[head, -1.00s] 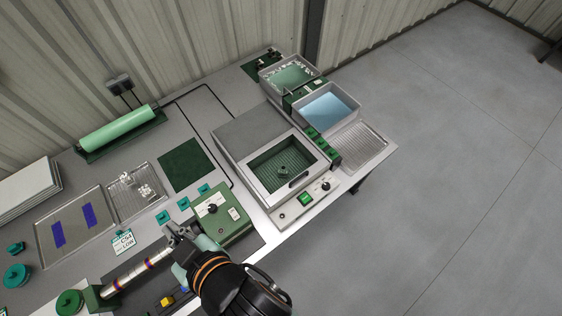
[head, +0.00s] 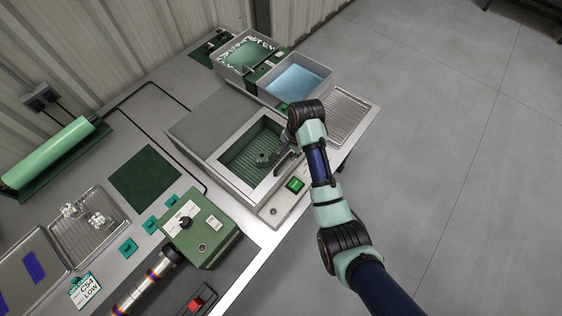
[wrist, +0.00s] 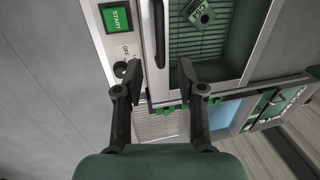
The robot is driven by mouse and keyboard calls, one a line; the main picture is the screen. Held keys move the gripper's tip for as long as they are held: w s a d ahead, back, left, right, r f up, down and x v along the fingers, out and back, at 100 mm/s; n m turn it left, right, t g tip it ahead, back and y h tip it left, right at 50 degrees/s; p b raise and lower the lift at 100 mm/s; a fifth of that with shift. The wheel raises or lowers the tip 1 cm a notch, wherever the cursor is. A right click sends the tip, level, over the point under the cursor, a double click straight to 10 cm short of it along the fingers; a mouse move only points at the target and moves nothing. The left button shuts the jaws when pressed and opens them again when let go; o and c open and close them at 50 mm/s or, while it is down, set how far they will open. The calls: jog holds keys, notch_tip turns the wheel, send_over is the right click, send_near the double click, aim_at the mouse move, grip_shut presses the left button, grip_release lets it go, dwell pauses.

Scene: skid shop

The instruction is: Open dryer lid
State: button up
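The dryer (head: 208,118) is a grey box with a flat lid (head: 236,182), which looks closed. Through the lid's window I see a green basket and a small green part (head: 262,158). The lid's dark bar handle shows in the wrist view (wrist: 158,34). My gripper (head: 284,160) is over the front right of the lid, by the handle. In the wrist view my gripper (wrist: 160,72) is open, with the near end of the handle appearing between its fingertips. I cannot tell whether it touches. My wrist hides the lid's right corner in the head view.
Behind the dryer stand a foamy bath (head: 246,54) and a blue bath (head: 296,82). A drain tray (head: 350,116) lies to the right. A green START button (head: 295,184) is on the front panel. A green control box (head: 204,232) stands left of the dryer.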

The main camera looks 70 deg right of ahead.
aim_at(284, 161)
jog(key=f, duration=0.2)
jog(key=w+f+b, duration=0.1)
jog(key=f, duration=0.4)
jog(key=shift+w+f, duration=0.25)
jog(key=shift+f, duration=0.05)
jog(key=shift+d, duration=0.1)
grip_shut()
